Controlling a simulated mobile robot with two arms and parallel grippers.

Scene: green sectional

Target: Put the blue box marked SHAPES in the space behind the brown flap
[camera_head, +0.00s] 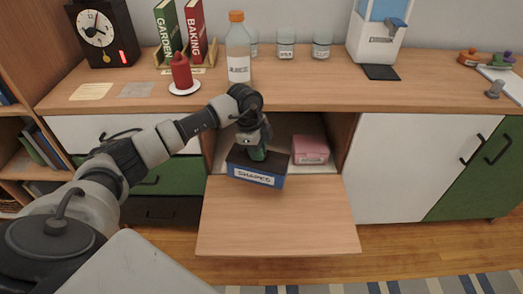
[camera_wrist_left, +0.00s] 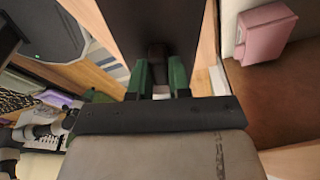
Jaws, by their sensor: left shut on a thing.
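The blue box marked SHAPES (camera_head: 257,177) has a dark top and is at the mouth of the open compartment, above the inner edge of the lowered brown flap (camera_head: 280,225). My left gripper (camera_head: 256,152) is shut on the box from above. In the left wrist view the green fingers (camera_wrist_left: 159,78) meet the dark top of the box (camera_wrist_left: 150,22). The compartment space (camera_head: 287,127) behind the flap is partly hidden by my arm and the box. My right gripper is out of view.
A pink box (camera_head: 311,150) stands in the compartment's right side; it also shows in the left wrist view (camera_wrist_left: 267,30). On the counter above stand a bottle (camera_head: 238,50), a red candle (camera_head: 182,73) and several jars. A white door (camera_head: 410,165) closes the cabinet to the right.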

